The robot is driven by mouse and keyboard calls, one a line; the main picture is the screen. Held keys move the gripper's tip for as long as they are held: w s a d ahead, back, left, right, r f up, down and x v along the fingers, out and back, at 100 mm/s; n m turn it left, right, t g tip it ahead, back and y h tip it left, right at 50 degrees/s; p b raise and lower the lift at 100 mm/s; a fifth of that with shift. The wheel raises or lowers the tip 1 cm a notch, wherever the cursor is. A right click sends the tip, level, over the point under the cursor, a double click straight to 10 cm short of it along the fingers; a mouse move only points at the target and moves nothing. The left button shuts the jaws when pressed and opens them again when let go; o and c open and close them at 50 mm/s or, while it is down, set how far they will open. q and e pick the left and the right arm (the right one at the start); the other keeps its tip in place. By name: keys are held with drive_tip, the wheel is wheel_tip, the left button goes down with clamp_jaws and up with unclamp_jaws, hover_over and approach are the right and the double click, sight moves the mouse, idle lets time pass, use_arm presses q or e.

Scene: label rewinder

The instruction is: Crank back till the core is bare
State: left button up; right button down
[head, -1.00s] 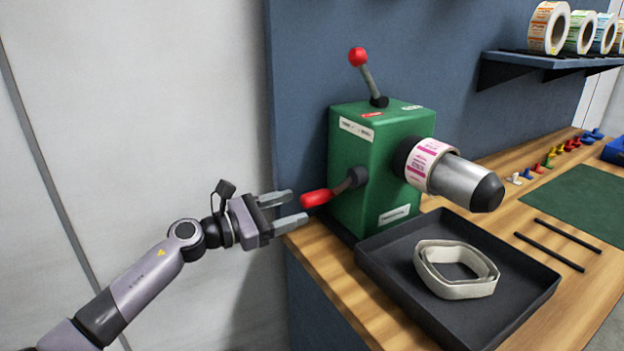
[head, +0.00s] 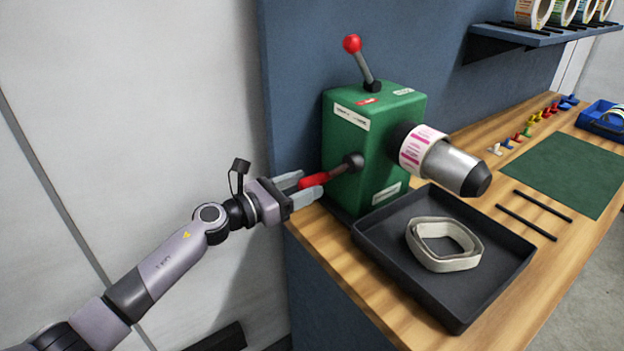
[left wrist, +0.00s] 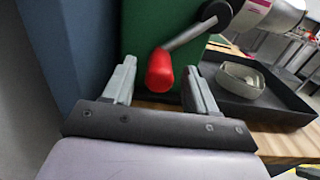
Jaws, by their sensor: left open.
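The green rewinder box (head: 349,150) stands on the wooden bench. Its crank has a red handle (head: 314,180) on the side facing my left arm. My left gripper (head: 301,188) is open, with the red handle between its fingers; the handle also shows between them in the left wrist view (left wrist: 159,72), with gaps on both sides. A roll of white and pink labels (head: 418,150) sits on the metal core (head: 452,168), near the box. A red-knobbed lever (head: 362,62) rises from the box top. My right gripper is not in view.
A black tray (head: 441,306) under the core holds a loose whitish loop of strip (head: 443,244). Two black rods (head: 526,215) and a green mat (head: 568,172) lie to the right. A shelf of label rolls (head: 550,36) hangs at the back.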

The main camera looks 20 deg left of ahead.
sight(329, 174)
use_arm(q)
drive_tip(key=shift+x, duration=1.4)
clamp_jaws()
